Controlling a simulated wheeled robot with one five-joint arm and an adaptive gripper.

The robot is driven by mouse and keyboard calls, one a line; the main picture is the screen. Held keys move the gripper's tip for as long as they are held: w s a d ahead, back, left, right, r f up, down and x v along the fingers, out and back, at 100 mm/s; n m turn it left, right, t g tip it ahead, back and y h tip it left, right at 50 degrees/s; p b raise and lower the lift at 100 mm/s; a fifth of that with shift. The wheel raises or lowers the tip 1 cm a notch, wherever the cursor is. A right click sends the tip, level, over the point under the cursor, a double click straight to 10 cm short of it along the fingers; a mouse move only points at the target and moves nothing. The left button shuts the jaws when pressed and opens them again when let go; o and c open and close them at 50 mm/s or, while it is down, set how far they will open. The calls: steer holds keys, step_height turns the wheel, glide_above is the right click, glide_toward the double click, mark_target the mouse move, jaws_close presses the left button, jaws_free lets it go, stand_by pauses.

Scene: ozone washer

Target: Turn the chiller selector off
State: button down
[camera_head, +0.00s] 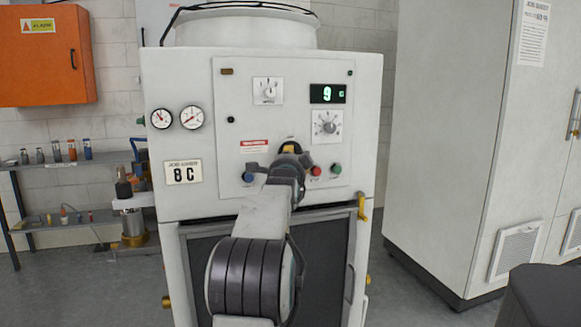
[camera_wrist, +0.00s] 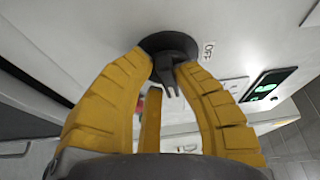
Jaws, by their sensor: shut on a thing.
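The chiller selector is a dark round knob (camera_wrist: 168,42) with a pronged grip, set in the pale panel in the wrist view. An OFF label (camera_wrist: 208,50) is printed to its right. My gripper (camera_wrist: 166,68) has its yellow fingers closed on the knob from both sides, fingertips against it. In the head view my gripper (camera_head: 290,149) is at the lower middle of the chiller's front panel (camera_head: 235,105), and my arm hides most of the knob. Which mark the knob points to cannot be told.
A blue button (camera_head: 248,177) sits left of my gripper; red (camera_head: 316,171) and green (camera_head: 336,169) buttons sit close to its right. Above are a lit display (camera_head: 327,94) and a dial (camera_head: 327,125). A tall grey cabinet (camera_head: 450,130) stands right, a shelf (camera_head: 75,170) left.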

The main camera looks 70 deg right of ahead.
steer(key=shift+s+r+h, duration=0.3)
steer(key=shift+r, duration=0.25)
steer(key=c, duration=1.4)
jaws_free()
steer(key=o, duration=0.3)
steer(key=shift+s+f, duration=0.1)
steer(key=shift+f, duration=0.05)
steer(key=shift+o, duration=0.2)
steer(key=shift+f, duration=0.15)
steer(key=r+v, duration=0.1)
steer(key=v, duration=1)
steer(key=shift+a+f, duration=0.35)
steer(key=shift+a, duration=0.05)
steer(key=shift+o, duration=0.4)
